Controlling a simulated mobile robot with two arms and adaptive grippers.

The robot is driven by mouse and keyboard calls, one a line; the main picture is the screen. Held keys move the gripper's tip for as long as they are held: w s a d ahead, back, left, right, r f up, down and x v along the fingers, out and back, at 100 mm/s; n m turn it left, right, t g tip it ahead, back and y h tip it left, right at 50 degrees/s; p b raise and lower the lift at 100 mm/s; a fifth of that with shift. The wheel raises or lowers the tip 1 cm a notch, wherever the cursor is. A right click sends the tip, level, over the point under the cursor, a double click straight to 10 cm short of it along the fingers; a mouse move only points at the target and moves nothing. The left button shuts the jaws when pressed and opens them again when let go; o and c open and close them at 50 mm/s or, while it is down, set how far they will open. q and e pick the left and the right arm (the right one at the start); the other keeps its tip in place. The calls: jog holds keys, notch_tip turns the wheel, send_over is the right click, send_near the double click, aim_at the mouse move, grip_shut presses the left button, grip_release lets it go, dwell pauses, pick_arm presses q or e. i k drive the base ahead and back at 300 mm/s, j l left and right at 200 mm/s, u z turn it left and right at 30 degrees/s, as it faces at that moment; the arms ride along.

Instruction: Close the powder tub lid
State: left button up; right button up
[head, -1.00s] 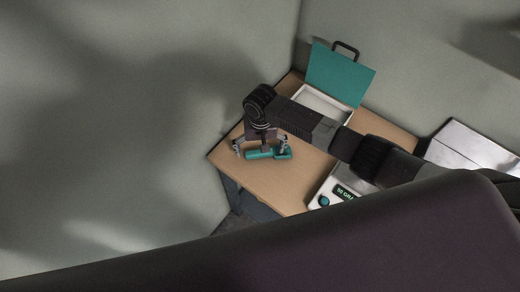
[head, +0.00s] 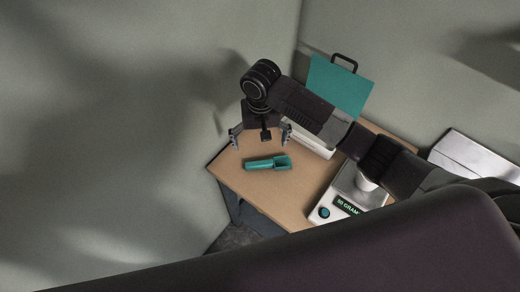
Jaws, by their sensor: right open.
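The powder tub (head: 315,146) is a white box at the back of the wooden table, mostly hidden behind my right arm. Its teal lid (head: 341,86) with a dark handle (head: 345,61) stands upright, open. My right gripper (head: 260,143) is open and empty, above the table and left of the tub. A teal scoop (head: 267,163) lies on the table just below the gripper, apart from it. My left gripper does not show.
A scale (head: 326,213) with a green display reading "50 GRAM" stands at the table's right front, with a white cup (head: 366,183) on it. A silvery panel (head: 470,150) is at the far right. The wooden table (head: 250,190) is bare at the front left.

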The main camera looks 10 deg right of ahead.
aim_at(348, 91)
jog(key=k+j, duration=0.15)
jog(key=k, duration=0.35)
jog(key=k+j, duration=0.2)
jog(key=k, duration=0.25)
